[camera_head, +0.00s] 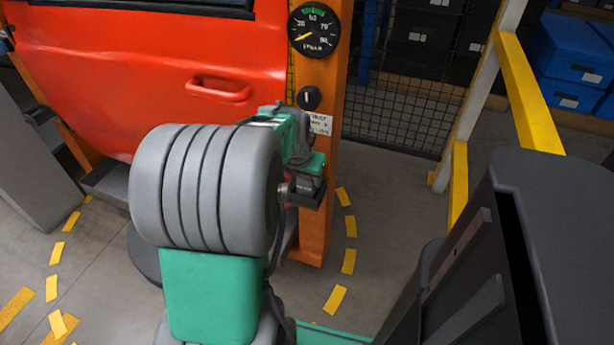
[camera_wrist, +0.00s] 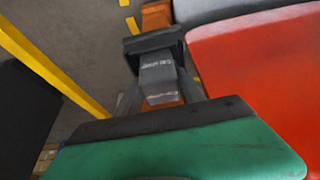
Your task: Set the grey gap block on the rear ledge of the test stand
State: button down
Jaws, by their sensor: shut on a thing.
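The grey gap block (camera_wrist: 157,72), a small block with pale lettering, is in the middle of the wrist view. My gripper (camera_wrist: 160,92) is shut on it, with grey finger parts beside it. In the head view my gripper (camera_head: 303,172) is at the orange post of the test stand (camera_head: 318,228), and the block is mostly hidden by it. A dark ledge (camera_head: 308,199) juts from the post just under the gripper; a dark ledge shape (camera_wrist: 135,45) also shows beyond the block in the wrist view. I cannot tell whether the block touches the ledge.
A red car door (camera_head: 140,60) hangs left of the post. A gauge (camera_head: 314,29) and a black knob (camera_head: 308,98) are on the post. A yellow rail (camera_head: 526,90) and mesh fence (camera_head: 395,112) stand to the right. Yellow dashes mark the open floor.

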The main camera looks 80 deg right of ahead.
jog(key=shift+f, duration=0.2)
jog(key=c, duration=0.7)
grip_release()
